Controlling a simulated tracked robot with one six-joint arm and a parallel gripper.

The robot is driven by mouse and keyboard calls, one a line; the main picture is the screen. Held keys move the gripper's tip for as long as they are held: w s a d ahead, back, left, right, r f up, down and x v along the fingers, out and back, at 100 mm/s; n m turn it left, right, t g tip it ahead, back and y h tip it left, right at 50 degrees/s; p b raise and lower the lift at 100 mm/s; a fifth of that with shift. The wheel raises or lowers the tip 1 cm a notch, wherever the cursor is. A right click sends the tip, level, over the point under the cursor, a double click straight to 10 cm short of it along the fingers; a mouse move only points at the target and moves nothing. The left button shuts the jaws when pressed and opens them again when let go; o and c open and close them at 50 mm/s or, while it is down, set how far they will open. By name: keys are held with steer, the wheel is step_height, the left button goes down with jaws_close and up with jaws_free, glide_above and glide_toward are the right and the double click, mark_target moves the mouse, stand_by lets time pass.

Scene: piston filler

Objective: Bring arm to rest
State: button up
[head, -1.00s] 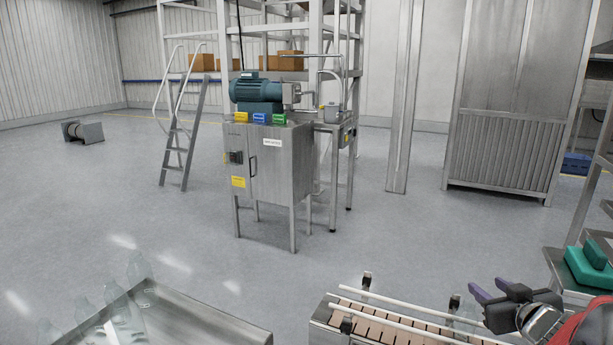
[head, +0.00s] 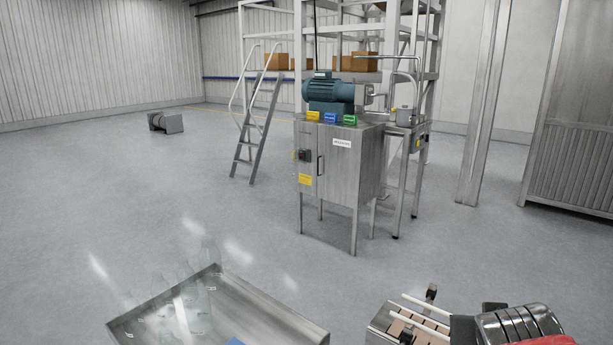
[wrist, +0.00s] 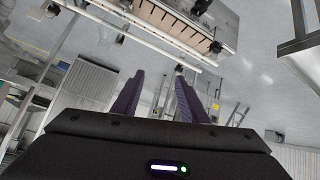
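My gripper (wrist: 157,97) shows in the wrist view with its two purple fingers apart and nothing between them. It is open. In the head view, part of my arm with a silver ribbed section and a red part shows at the lower right corner, and the purple fingers cannot be seen there. The conveyor (head: 398,325) with brown slats and white rails lies beside my arm in the head view. It also shows in the wrist view (wrist: 165,18), beyond the fingertips.
A metal tray (head: 290,318) with a blue item stands at the bottom, with clear bottles (head: 190,285) at its left. A steel cabinet (head: 335,165) with a teal motor (head: 328,90) stands behind. A ladder (head: 255,130) leans left of it. The grey floor between is free.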

steer(key=s+a+f+n+g+y, duration=0.1)
steer(key=s+a+y, duration=0.1)
steer(key=s+a, duration=0.3)
steer(key=s+a+f+n+g+y, duration=0.1)
steer(key=s+a, duration=0.4)
steer(key=a, duration=0.8)
steer(key=shift+a+f+n+g+y, duration=0.15)
steer(key=shift+n+g+y, duration=0.25)
steer(key=shift+n+y, duration=0.55)
